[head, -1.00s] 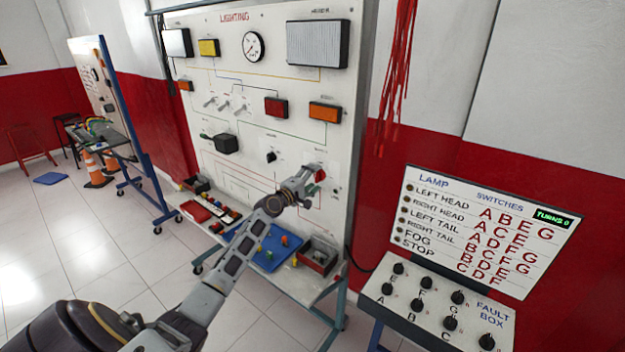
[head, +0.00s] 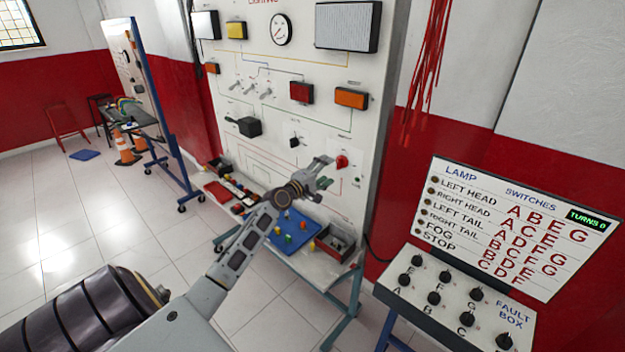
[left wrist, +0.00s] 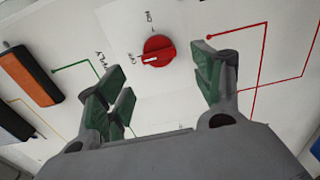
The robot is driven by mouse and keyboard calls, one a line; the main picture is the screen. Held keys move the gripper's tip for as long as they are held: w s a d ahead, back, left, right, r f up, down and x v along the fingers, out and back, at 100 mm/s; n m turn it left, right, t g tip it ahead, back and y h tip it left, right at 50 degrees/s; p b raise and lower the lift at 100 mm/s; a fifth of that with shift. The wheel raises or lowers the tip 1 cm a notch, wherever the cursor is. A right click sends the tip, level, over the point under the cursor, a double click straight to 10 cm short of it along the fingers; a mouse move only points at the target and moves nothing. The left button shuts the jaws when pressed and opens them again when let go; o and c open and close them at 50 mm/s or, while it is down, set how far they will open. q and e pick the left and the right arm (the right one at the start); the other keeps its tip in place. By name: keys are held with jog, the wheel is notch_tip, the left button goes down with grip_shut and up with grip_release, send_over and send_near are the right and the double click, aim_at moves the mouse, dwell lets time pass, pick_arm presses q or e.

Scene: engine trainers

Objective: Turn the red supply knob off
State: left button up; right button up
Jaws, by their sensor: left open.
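The red supply knob (head: 342,161) is on the lower right of the white lighting board (head: 325,130). In the left wrist view the knob (left wrist: 158,50) shows whole, with a white mark at its lower left, on the side of a small label that seems to read OFF. Another small label stands above it. My left gripper (head: 324,172) is open and empty, just below and left of the knob in the head view. Its green-padded fingers (left wrist: 163,85) are spread on either side below the knob, apart from it. My right gripper is not in view.
A fault box (head: 455,300) with black knobs and a lamp chart (head: 500,220) stands at the right; its display reads TURNS 0. A blue tray (head: 290,232) and a bin (head: 335,242) sit on the shelf below the board.

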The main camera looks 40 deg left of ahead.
pick_arm(q)
jog(key=s, duration=0.6)
jog(key=shift+s+a, duration=0.25)
jog(key=shift+a, duration=0.05)
dwell(0.7)
